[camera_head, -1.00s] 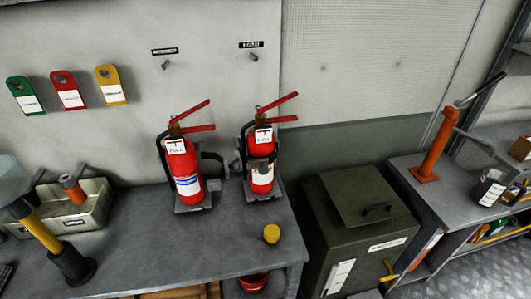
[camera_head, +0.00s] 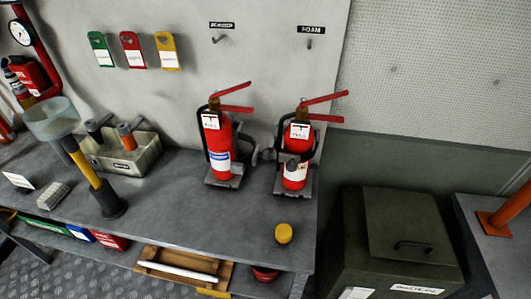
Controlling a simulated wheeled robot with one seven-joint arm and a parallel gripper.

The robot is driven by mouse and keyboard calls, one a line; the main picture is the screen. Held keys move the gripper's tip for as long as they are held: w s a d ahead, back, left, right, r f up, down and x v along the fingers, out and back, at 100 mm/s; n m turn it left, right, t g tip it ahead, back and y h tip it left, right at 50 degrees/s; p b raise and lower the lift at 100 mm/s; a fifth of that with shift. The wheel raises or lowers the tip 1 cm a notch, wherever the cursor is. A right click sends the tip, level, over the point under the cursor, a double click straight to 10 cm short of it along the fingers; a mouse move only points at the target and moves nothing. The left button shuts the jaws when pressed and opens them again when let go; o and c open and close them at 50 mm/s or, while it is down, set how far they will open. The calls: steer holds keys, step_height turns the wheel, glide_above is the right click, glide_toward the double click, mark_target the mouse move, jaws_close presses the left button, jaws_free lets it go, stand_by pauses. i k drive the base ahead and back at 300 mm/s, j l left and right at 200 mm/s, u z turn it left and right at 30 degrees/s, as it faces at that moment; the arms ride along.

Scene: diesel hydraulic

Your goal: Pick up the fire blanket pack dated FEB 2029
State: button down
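No date reading FEB 2029 is legible in the head view, and I cannot tell which thing, if any, is the fire blanket pack. A red pack with a small white mark (camera_head: 110,241) lies on the lower shelf at the left, next to a blue-and-white item (camera_head: 80,233). Their labels are too small to read. A red item (camera_head: 27,77) with pale parts is at the far left by the wall; I cannot tell what it is. My gripper is not in view.
Two red extinguishers (camera_head: 220,147) (camera_head: 297,155) stand on the grey bench (camera_head: 180,215). A yellow cap (camera_head: 284,233), a grey bin (camera_head: 125,155) and a yellow-handled tool (camera_head: 90,175) are also there. A wooden tray (camera_head: 185,265) is below. A dark green box (camera_head: 395,235) stands right.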

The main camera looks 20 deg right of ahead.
mark_target(29, 73)
steer(key=i+j, duration=0.15)
steer(key=j, duration=0.3)
steer(key=i+j, duration=0.2)
steer(key=j, duration=0.3)
steer(key=i+j, duration=0.15)
steer(key=j, duration=0.3)
steer(key=i+j, duration=0.2)
steer(key=j, duration=0.25)
steer(key=i+j, duration=0.15)
steer(key=j, duration=0.3)
steer(key=i+j, duration=0.15)
steer(key=j, duration=0.35)
steer(key=i+j, duration=0.2)
steer(key=j, duration=0.25)
steer(key=i+j, duration=0.15)
steer(key=j, duration=0.3)
